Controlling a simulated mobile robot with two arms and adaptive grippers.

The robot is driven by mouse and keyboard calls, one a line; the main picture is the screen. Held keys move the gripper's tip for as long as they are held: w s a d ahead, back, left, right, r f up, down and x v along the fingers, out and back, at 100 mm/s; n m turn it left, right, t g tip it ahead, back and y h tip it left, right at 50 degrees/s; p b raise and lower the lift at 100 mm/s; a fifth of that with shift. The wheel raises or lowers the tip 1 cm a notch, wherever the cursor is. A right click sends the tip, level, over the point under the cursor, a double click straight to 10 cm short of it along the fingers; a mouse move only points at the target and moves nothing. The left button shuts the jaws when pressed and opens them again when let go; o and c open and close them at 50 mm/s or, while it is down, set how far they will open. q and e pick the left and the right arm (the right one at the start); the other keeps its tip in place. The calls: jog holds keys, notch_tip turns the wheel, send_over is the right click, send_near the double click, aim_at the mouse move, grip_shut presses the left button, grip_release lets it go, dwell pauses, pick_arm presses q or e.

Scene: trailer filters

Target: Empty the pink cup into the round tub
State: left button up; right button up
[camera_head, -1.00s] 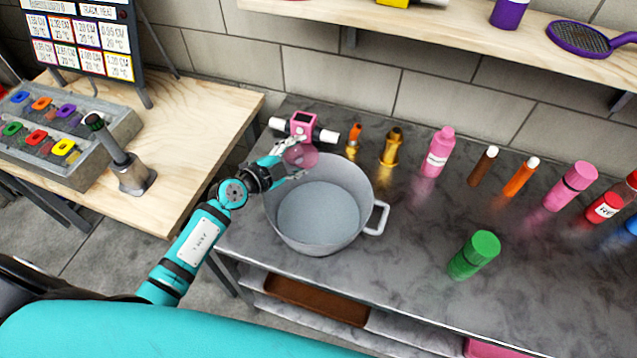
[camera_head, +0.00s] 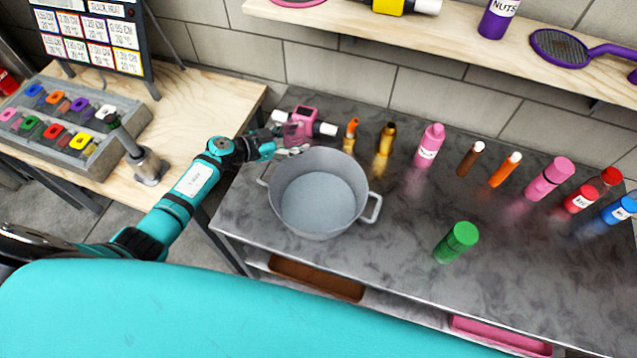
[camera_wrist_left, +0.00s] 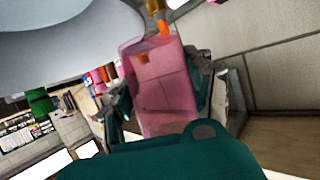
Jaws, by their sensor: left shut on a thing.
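The round tub (camera_head: 275,200) is a grey metal pot with two side handles, standing open on the dark counter; it also shows at the top left of the left wrist view (camera_wrist_left: 60,40). Its inside looks smooth and bluish grey. My left gripper (camera_head: 288,143) is at the tub's back left rim, shut on the pink cup (camera_head: 292,131). The cup is see-through pink and fills the middle of the left wrist view (camera_wrist_left: 162,90), between the fingers. It is just outside the tub's rim in the head view; its tilt and contents are hard to tell. My right gripper is not in view.
A pink device with white ends (camera_head: 306,118) stands close behind the cup. Orange and gold bottles (camera_head: 386,138) and a pink bottle (camera_head: 430,145) line the back. A green bottle (camera_head: 456,242) stands at front right. The counter between is clear.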

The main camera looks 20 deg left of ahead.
aim_at(301, 125)
pick_arm(q)
jog(key=shift+w+a+f, duration=0.1)
jog(key=shift+w+a, duration=0.05)
jog(key=shift+r+n, duration=0.3)
jog(key=shift+r, duration=2.2)
